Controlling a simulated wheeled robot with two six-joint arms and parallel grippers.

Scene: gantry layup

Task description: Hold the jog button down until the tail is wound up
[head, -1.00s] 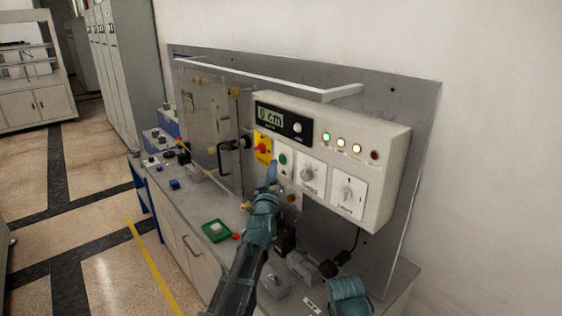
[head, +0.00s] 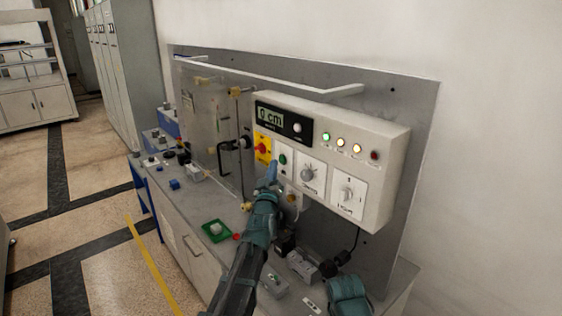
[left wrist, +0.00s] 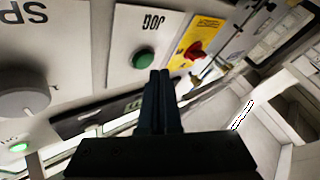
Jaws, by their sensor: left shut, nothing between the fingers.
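The green jog button (head: 283,159) is on a white plate of the control box, under the display (head: 270,116), which reads 0 cm. It also shows in the left wrist view (left wrist: 144,58), below the upside-down JOG label. My left gripper (head: 271,172) is shut and empty, its tips just below the button. In the left wrist view the closed fingers (left wrist: 159,76) end close to the button's lower edge; I cannot tell whether they touch it. I cannot make out the tail clearly; a thin dark line (head: 239,112) hangs from a brass fitting on the panel.
A red knob on a yellow plate (head: 263,148) is left of the button. The speed dial (head: 307,175) and another rotary switch (head: 346,194) are right of it. Part of my right arm (head: 348,297) shows at the bottom.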

